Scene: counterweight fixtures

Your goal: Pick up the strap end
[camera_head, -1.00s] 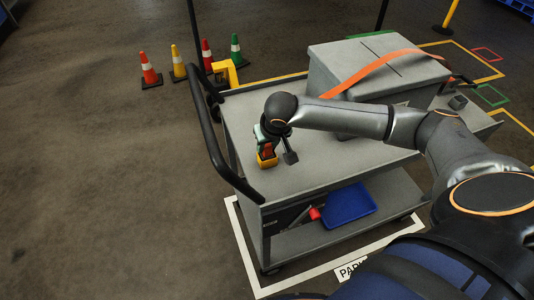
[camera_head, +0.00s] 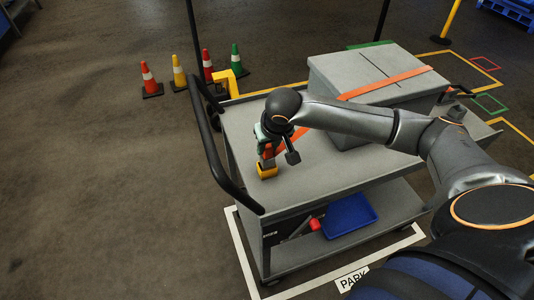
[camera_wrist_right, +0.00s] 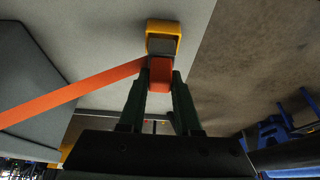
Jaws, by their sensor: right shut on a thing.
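An orange strap (camera_head: 385,86) lies flat over the lidded grey box (camera_head: 335,75) on the cart and slants down to my right gripper (camera_head: 268,150). In the wrist view the strap (camera_wrist_right: 75,92) runs straight in from the left. My right gripper (camera_wrist_right: 161,84) is shut on the orange strap end (camera_wrist_right: 160,76), with one dark finger on each side. The strap end is at a yellow fixture (camera_wrist_right: 164,27) with a dark grey piece in it, on the cart top; I cannot tell whether they touch. The fixture (camera_head: 267,173) also shows below the gripper in the head view. My left gripper is not in view.
The grey cart (camera_head: 315,175) has a black handle (camera_head: 214,150) on its left and a blue tray (camera_head: 350,215) on its lower shelf. Several cones stand behind, including a red-orange one (camera_head: 150,80). The cart top right of the gripper is mostly clear.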

